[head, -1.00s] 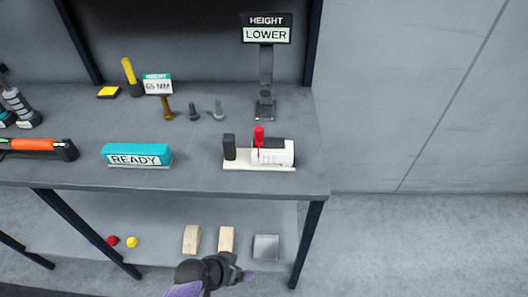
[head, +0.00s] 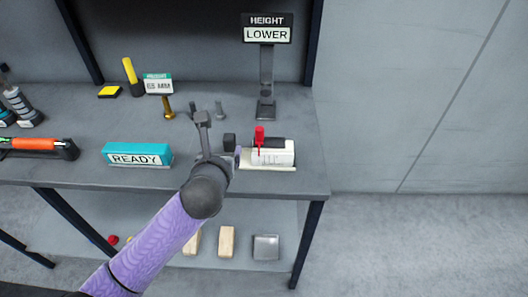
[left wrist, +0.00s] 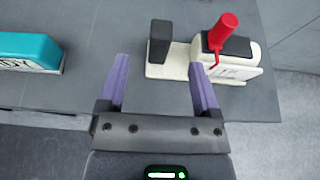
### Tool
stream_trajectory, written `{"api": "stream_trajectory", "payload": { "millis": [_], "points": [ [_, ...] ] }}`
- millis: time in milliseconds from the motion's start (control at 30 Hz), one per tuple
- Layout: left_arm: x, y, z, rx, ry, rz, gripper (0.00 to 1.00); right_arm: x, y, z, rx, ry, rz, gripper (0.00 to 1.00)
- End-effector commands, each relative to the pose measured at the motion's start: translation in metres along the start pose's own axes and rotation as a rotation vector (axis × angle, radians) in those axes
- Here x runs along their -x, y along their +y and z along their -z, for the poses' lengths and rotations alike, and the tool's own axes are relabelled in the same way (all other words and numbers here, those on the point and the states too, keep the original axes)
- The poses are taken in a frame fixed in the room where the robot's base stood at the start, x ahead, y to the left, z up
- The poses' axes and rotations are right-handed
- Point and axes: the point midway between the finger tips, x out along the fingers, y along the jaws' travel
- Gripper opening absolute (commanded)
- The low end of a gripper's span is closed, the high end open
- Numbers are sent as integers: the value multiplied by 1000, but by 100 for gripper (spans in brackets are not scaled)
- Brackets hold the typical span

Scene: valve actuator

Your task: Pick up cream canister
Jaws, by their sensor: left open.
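A cream canister-like body (head: 274,156) with a dark top and a red lever (head: 259,136) sits on a cream base plate near the right front of the grey bench. A dark block (head: 229,141) stands at the plate's left end. In the left wrist view the cream body (left wrist: 228,74) is at upper right, with the dark block (left wrist: 160,42) to its left. My left gripper (head: 220,136) is open and empty, at the bench's front edge just left of the body. Its fingers (left wrist: 159,68) point toward the base plate, with nothing between them. My right gripper is not in view.
A teal READY block (head: 137,154) lies to the left. A HEIGHT LOWER sign (head: 266,70) stands behind on a metal post. Bolts and a yellow-handled tool (head: 130,72) are at the back. Wooden blocks (head: 226,241) lie on the lower shelf.

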Motion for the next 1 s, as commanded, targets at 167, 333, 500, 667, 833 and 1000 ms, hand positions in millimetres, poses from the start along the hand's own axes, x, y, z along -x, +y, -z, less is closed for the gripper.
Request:
{"api": "stream_trajectory", "payload": {
  "millis": [167,333,500,667,833,1000],
  "points": [
    [-27,0,0,4,2,0,82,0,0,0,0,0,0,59],
    [-51,-2,3,8,4,0,82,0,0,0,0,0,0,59],
    [-76,-2,4,8,2,-1,82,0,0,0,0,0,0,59],
    [-82,-2,5,8,2,2,82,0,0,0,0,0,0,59],
    [-82,-2,5,8,2,2,80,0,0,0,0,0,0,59],
    [-82,-2,5,8,3,1,44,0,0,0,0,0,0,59]
  ]
}}
